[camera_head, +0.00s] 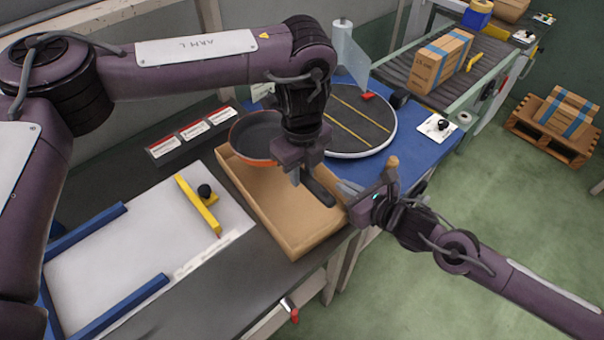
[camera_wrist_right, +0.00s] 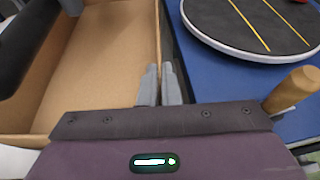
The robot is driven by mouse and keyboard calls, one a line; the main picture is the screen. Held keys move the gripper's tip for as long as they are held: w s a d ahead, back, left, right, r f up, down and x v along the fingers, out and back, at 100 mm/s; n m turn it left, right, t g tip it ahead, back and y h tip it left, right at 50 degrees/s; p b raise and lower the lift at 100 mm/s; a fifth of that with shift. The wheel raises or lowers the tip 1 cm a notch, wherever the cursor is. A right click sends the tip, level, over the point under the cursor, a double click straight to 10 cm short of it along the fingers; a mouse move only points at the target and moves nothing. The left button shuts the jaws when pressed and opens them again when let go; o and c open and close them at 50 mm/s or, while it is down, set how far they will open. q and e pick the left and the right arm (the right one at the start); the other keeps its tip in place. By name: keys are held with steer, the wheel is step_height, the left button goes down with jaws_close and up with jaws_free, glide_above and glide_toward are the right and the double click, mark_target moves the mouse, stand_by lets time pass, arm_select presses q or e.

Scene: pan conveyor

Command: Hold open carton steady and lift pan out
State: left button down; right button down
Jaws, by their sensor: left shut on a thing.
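The pan (camera_head: 258,137), dark inside with an orange-brown outside, is tilted over the far left end of the carton. Its black handle (camera_head: 318,188) also shows in the right wrist view (camera_wrist_right: 25,45). My left gripper (camera_head: 304,172) is shut on the handle, above the carton. The open cardboard carton (camera_head: 265,198) lies on the dark table; its bare floor shows in the right wrist view (camera_wrist_right: 110,55). My right gripper (camera_head: 350,189) is at the carton's right wall, its fingers (camera_wrist_right: 160,85) close together on either side of the wall. My left arm hides part of the pan.
A round turntable (camera_head: 365,125) with yellow lines sits on the blue surface behind. A wooden peg (camera_wrist_right: 293,88) stands close to my right gripper. Left of the carton is a white board with a yellow bar (camera_head: 198,205) and blue rails (camera_head: 125,308). The conveyor (camera_head: 400,70) is at the back right.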

arm_select(q)
steer(key=shift+w, duration=0.1)
arm_select(e)
steer(key=c, duration=1.6)
jaws_free()
steer(key=shift+o, duration=0.2)
steer(key=v, duration=1.2)
